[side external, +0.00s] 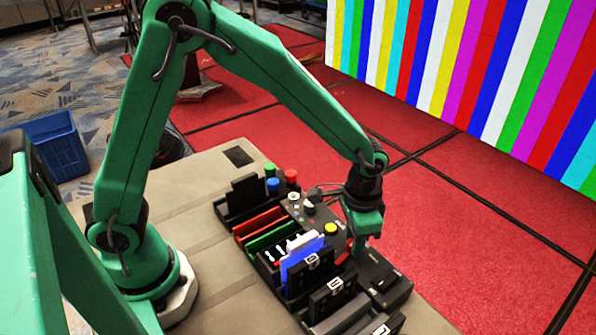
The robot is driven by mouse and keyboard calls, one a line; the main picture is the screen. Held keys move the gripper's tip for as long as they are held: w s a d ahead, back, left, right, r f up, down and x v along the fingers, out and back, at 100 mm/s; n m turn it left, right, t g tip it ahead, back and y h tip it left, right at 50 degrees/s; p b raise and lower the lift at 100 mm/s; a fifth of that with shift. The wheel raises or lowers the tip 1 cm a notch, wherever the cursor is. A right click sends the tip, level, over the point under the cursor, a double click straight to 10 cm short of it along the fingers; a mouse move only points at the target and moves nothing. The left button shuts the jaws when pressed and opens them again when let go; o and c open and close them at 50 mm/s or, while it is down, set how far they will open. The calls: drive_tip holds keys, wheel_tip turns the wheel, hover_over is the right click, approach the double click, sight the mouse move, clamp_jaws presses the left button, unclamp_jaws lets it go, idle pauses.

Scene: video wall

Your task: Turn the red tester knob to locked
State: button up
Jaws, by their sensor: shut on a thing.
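My gripper (362,238) points down at the right end of the dark tester panel (322,212) and is shut. A bit of red (343,258) shows just below and left of the jaws. The red tester knob seems to be between the jaws and is mostly hidden by them, so its angle cannot be told. The panel also carries a yellow button (330,229) and small grey and black knobs (309,208).
A black rack with red (262,221) and green (268,237) slabs, a blue card (300,262) and black boxes (330,292) stands left and in front of my gripper. Green, blue and red caps (291,176) stand behind. A blue bin (50,145) is at far left.

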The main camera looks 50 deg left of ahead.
drive_tip(key=shift+r+m, duration=0.1)
drive_tip(key=shift+m, duration=0.7)
drive_tip(key=o, duration=1)
drive_tip(key=shift+r, duration=3.85)
drive_tip(key=shift+r, duration=0.1)
